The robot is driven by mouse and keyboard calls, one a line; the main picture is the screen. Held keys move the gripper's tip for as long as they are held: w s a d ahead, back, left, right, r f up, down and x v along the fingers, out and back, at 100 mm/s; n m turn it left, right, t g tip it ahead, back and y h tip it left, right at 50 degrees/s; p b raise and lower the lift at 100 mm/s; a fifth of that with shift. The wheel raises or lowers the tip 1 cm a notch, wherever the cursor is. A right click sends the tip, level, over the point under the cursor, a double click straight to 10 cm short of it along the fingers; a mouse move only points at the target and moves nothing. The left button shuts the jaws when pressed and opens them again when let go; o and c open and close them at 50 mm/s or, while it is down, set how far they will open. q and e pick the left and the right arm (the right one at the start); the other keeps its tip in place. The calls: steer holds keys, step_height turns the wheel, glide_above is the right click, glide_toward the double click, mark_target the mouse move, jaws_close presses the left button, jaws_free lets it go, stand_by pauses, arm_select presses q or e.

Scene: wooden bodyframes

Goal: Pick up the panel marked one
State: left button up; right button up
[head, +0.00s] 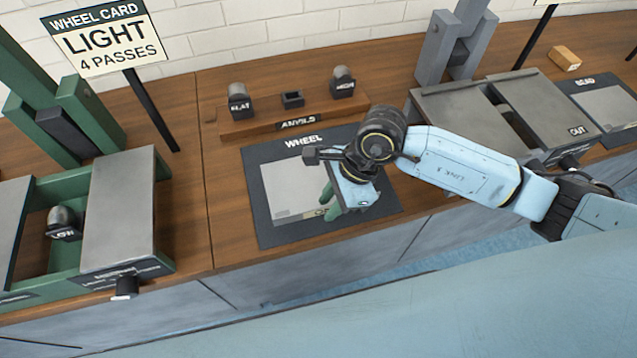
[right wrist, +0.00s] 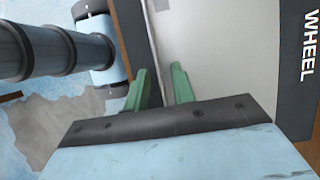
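A flat light-grey panel (head: 290,190) lies on the dark mat labelled WHEEL (head: 262,165). No mark "one" can be read on it; its right part is hidden behind my right gripper. My right gripper (head: 334,203) points down over the panel's near right part, its green fingers low. In the right wrist view, the panel (right wrist: 215,50) shows beside the fingers (right wrist: 163,88). The fingers are apart with a gap, and the panel's bright edge runs down between them. I cannot tell whether they touch it. My left gripper is not in view.
Behind the mat stands a wooden rack labelled ANVILS (head: 300,122) with dark anvil pieces. A green machine (head: 120,205) stands left, a grey machine (head: 550,105) right. A BEAD mat (head: 577,85) and a small wooden block (head: 565,58) lie further right. The bench's front edge is close.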

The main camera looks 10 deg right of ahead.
jaws_close()
